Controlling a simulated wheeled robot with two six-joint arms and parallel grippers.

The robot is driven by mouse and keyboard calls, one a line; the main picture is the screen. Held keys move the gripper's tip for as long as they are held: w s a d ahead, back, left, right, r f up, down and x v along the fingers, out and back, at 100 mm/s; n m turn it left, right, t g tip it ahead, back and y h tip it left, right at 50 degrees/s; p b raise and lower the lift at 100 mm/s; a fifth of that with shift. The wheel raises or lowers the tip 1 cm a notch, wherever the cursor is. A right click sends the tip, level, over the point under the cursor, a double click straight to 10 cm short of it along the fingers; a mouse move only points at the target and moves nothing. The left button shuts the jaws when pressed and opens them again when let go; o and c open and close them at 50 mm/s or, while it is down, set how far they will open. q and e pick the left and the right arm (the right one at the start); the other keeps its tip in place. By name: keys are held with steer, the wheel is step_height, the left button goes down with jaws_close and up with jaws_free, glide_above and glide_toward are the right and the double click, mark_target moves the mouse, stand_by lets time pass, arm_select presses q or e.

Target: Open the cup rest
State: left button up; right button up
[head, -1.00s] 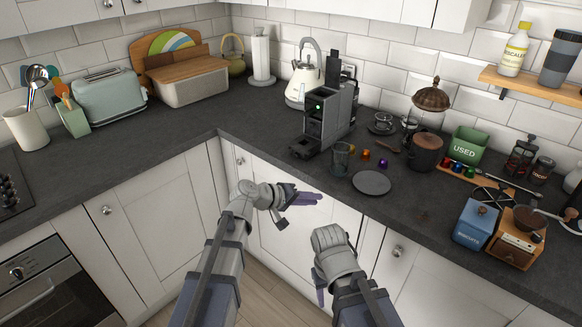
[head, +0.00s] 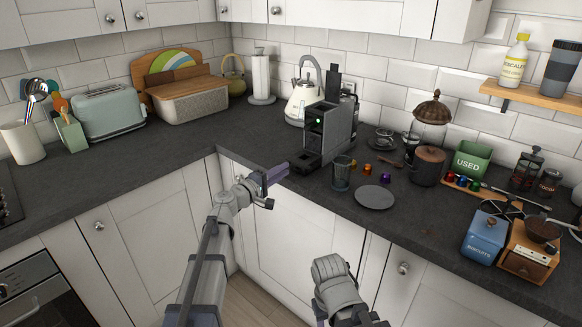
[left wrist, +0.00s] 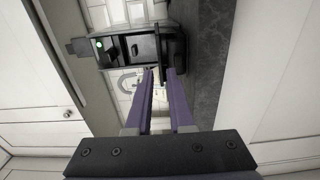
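The dark grey coffee machine (head: 342,122) stands on the worktop with a green light on its front; it also shows sideways in the left wrist view (left wrist: 122,58). A low black ledge (head: 305,160) at its front foot looks like the cup rest area; I cannot tell whether a rest is folded or out. My left gripper (head: 284,171) points at this foot, its purple fingertips just in front of it. In the left wrist view the fingers (left wrist: 161,72) are apart with nothing between them. My right gripper is low at the front, fingers mostly hidden behind its wrist.
A glass (head: 341,173) and a dark round plate (head: 375,197) stand right of the machine, with coloured capsules (head: 384,177) behind. A kettle (head: 302,100) is behind it. White cabinet doors (head: 300,225) lie below.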

mark_target(295, 164)
arm_select(q)
steer(key=x, duration=0.4)
steer(key=shift+w+d, duration=0.2)
steer(key=shift+w, duration=0.05)
jaws_close()
stand_by(1.2)
